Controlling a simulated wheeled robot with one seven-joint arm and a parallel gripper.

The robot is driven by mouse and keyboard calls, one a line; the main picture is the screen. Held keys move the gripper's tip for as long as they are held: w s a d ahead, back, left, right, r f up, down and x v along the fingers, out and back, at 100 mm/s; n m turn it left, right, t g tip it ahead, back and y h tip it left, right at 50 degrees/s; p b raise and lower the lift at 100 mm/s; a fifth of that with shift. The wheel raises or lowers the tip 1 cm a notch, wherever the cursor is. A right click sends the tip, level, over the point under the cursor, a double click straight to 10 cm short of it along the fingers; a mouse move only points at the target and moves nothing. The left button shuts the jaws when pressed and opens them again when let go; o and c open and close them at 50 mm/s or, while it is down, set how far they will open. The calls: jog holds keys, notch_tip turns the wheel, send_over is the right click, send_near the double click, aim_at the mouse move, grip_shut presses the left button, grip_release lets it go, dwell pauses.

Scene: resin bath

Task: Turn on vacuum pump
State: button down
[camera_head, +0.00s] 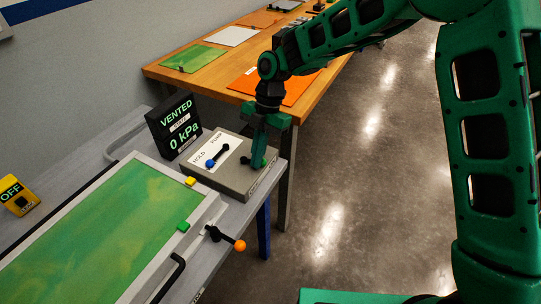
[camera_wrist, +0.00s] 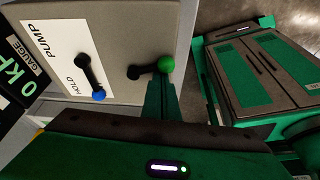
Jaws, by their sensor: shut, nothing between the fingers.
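The pump control box (camera_head: 232,178) is a grey box on the grey bench, with a white PUMP/HOLD label (camera_wrist: 55,45). A black lever with a blue knob (camera_head: 210,163) lies by the label; its blue knob (camera_wrist: 98,96) is at the HOLD end in the wrist view. A second black lever with a green knob (camera_wrist: 166,64) is on the same face. My gripper (camera_head: 257,160) is shut and empty, over the box's right part. In the wrist view its fingertips (camera_wrist: 163,84) are right beside the green knob; I cannot tell whether they touch. The black display (camera_head: 174,125) reads VENTED and 0 kPa.
A framed green panel (camera_head: 105,225) fills the near bench, with a black handle and an orange-knobbed lever (camera_head: 239,245) at its right edge. A yellow OFF unit (camera_head: 17,197) is at left. A wooden table (camera_head: 170,78) stands behind. Open floor lies to the right.

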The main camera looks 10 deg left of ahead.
jog(key=shift+w+n, duration=0.15)
jog(key=shift+n, duration=0.15)
jog(key=shift+w+d, duration=0.15)
jog(key=shift+w, duration=0.3)
dwell(0.3)
jog(key=shift+s+a+r, duration=0.1)
jog(key=shift+s+a, duration=0.1)
jog(key=shift+s, duration=0.2)
jog(key=s, duration=0.1)
jog(key=s+a, duration=0.1)
jog(key=shift+s+r, duration=0.2)
jog(key=shift+s, duration=0.15)
jog(key=shift+r, duration=0.8)
jog(key=v, duration=0.8)
jog(key=shift+w+r, duration=0.2)
jog(key=shift+w, duration=0.15)
